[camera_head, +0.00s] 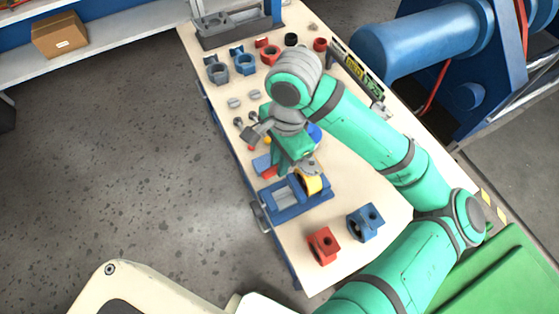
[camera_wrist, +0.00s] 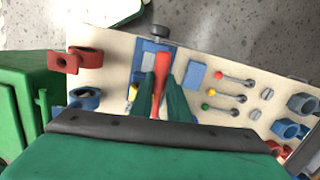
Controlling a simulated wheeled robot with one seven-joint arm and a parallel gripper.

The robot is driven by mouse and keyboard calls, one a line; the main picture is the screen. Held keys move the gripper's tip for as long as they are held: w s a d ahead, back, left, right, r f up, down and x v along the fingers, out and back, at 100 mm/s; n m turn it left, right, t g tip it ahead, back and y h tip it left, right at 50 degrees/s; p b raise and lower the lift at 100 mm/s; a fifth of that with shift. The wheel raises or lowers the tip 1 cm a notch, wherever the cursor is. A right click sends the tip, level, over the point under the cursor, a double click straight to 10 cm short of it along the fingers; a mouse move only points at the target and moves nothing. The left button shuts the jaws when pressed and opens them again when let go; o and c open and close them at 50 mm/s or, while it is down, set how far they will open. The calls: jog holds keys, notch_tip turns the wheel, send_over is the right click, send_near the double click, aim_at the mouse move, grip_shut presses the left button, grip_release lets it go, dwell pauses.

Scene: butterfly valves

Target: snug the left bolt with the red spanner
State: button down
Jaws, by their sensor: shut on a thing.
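The red spanner (camera_wrist: 163,72) is between the two green fingers of my gripper (camera_wrist: 163,95) in the wrist view, its red length pointing away over the blue fixture. In the head view, a bit of red spanner (camera_head: 270,173) shows below my gripper (camera_head: 284,168). My gripper is shut on it, above the blue vice-like fixture (camera_head: 283,196). The fixture also shows in the wrist view (camera_wrist: 140,74). A yellow ring-shaped part (camera_head: 314,183) sits at the fixture's right side, partly hidden by my wrist. I cannot make out the left bolt, or whether the spanner touches it.
A red block (camera_head: 322,246) and a blue block (camera_head: 365,222) stand on the near bench end. A blue plate (camera_wrist: 196,75) lies beside the fixture. Several ball-ended levers (camera_wrist: 225,97) lie further along. Valve bodies (camera_head: 246,64) and a grey stand (camera_head: 238,28) occupy the far end.

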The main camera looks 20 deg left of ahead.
jog(key=shift+r, duration=0.55)
jog(key=shift+r, duration=2.45)
jog(key=shift+w, duration=0.1)
